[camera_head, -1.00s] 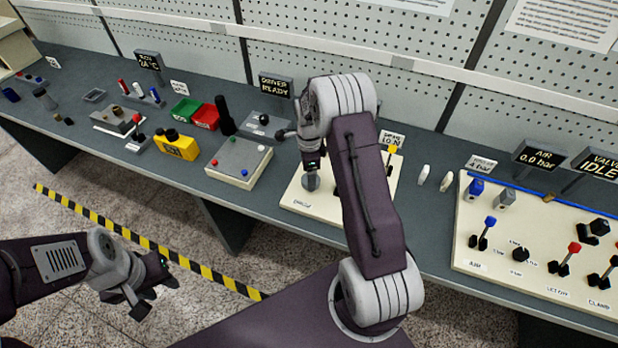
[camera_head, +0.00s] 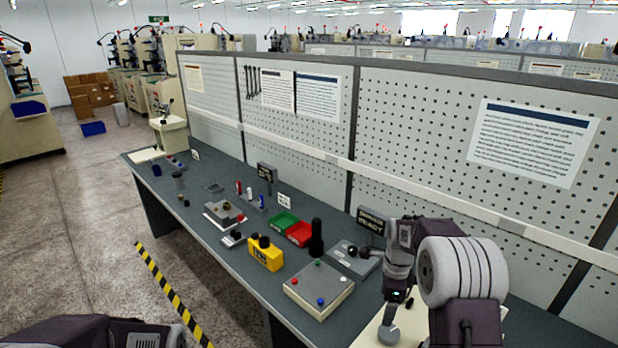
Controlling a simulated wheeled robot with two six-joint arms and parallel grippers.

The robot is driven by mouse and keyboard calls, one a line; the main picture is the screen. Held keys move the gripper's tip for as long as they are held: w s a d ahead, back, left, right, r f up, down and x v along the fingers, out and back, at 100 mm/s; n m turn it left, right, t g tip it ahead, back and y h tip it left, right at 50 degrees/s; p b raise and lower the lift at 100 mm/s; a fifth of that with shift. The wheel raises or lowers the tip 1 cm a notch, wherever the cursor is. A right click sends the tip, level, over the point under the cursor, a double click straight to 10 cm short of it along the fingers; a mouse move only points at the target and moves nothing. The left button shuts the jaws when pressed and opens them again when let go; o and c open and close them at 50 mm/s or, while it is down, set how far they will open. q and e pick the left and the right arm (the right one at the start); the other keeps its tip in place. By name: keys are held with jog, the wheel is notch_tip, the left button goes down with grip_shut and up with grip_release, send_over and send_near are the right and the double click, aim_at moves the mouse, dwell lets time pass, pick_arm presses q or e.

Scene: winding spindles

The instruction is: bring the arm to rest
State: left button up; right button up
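My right arm comes in from the lower right. Its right gripper (camera_head: 394,303) points down over the cream panel (camera_head: 372,336) at the bottom edge, just above a round grey knob (camera_head: 388,334). I cannot tell whether it touches the knob, or how its fingers stand. Of my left arm, only a dark link (camera_head: 75,332) and a grey joint show at the bottom left; its gripper is out of the picture.
The dark bench (camera_head: 240,262) holds a button box (camera_head: 318,290), a yellow box (camera_head: 265,254), a black upright cylinder (camera_head: 316,238), and green (camera_head: 284,222) and red (camera_head: 300,235) bins. Pegboard (camera_head: 420,130) stands behind. The floor (camera_head: 100,225) at left is open.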

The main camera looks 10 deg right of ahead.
jog(key=s+a+r+n, duration=0.2)
jog(key=s+a+r, duration=0.2)
jog(key=s+a, duration=0.1)
jog(key=s+a+f+n, duration=0.2)
jog(key=s+n, duration=0.5)
jog(key=n, duration=0.2)
jog(key=s+a+f+n, duration=0.2)
jog(key=s+n, duration=0.5)
jog(key=n, duration=0.3)
jog(key=shift+s+f+t, duration=0.15)
jog(key=shift+s+t, duration=0.15)
jog(key=shift+s, duration=0.05)
